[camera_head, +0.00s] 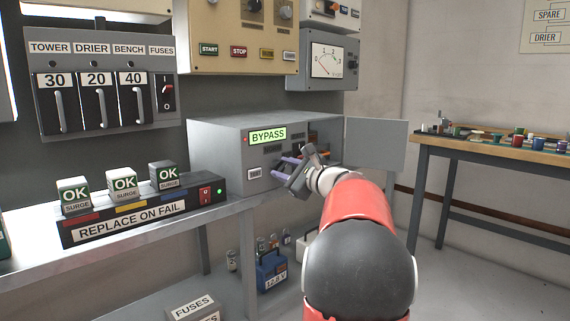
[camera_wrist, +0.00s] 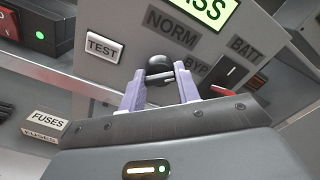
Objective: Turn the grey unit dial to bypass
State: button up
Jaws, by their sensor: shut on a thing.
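The grey unit (camera_head: 218,150) stands on the bench, and its green display (camera_head: 268,135) reads BYPASS. In the wrist view, a round black dial (camera_wrist: 160,65) sits on the unit's front near the NORM and BYP labels. My gripper (camera_head: 287,168) is at the unit's front. Its two lilac fingers (camera_wrist: 160,80) are on either side of the dial and shut on it. A pale mark shows on the dial's near part; where it points, I cannot tell. In the head view the gripper hides the dial.
A white TEST button (camera_wrist: 103,47) is left of the dial. A black switch (camera_wrist: 230,73) and a red part (camera_wrist: 222,90) are close on the right. The unit's door (camera_head: 376,145) stands open. The REPLACE ON FAIL box (camera_head: 140,222) is to the left.

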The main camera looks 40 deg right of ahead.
jog(key=shift+m+p, duration=0.45)
jog(key=shift+m, duration=0.45)
jog(key=o, duration=1)
jog(key=shift+c, duration=0.2)
jog(key=s, duration=0.7)
jog(key=shift+s+d+b, duration=0.3)
jog(key=shift+s, duration=0.1)
